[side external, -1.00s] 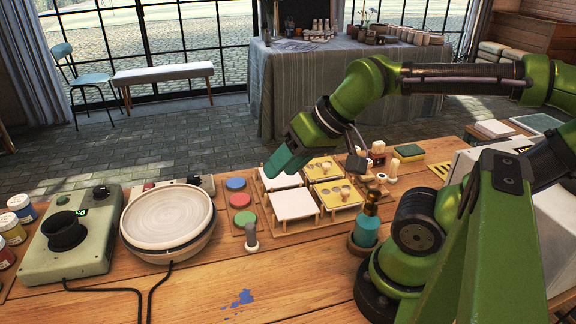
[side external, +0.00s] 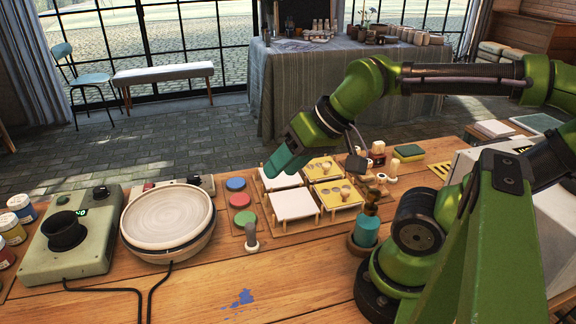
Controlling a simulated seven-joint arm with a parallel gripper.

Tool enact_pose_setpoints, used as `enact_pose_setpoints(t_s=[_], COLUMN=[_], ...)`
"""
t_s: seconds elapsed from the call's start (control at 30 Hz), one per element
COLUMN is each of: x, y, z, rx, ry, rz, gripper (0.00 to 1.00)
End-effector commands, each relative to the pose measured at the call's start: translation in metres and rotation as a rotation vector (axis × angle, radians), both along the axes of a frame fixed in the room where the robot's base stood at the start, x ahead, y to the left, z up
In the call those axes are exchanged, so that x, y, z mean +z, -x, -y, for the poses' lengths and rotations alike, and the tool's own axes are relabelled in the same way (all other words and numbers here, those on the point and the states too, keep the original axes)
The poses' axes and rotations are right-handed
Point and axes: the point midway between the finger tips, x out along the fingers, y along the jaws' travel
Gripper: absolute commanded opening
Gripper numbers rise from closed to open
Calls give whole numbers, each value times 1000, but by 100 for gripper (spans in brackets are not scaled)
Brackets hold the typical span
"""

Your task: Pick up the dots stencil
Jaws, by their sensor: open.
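A wooden rack holds several square stencils. Two are plain white on top: the back left one (side external: 279,179) and the front left one (side external: 295,204). Two are yellow with round marks: the back right one (side external: 323,169) and the front right one (side external: 339,195). I cannot tell which is the dots stencil at this size. My gripper (side external: 280,170) is open and points down over the back left white stencil, hiding part of it. I cannot tell if it touches. No stencil is visibly held.
Left of the rack are red, blue and green pads (side external: 239,200) and a grey-handled tool (side external: 251,236). A round white plate (side external: 167,220) sits on a turntable further left. A teal bottle (side external: 367,228) stands at the right. The front table is mostly clear.

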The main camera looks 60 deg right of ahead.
Motion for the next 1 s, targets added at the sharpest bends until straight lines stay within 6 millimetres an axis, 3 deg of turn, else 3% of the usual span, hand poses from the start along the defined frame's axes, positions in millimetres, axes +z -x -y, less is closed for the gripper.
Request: enact_pose_setpoints(t_s=[0.1,0.2,0.57,0.67,0.77,0.8,1.0], x=[0,0,-3,-9,-17,-21,-32], y=[0,0,-2,-9,-14,-14,5], z=[0,0,8,32,75,94,164], rx=[0,0,-33,-124,-169,-146,117], ry=[0,0,-1,-1,61,107,295], rz=[0,0,-13,-54,-135,-176,-355], gripper=[43,56,57,57,57,57,57])
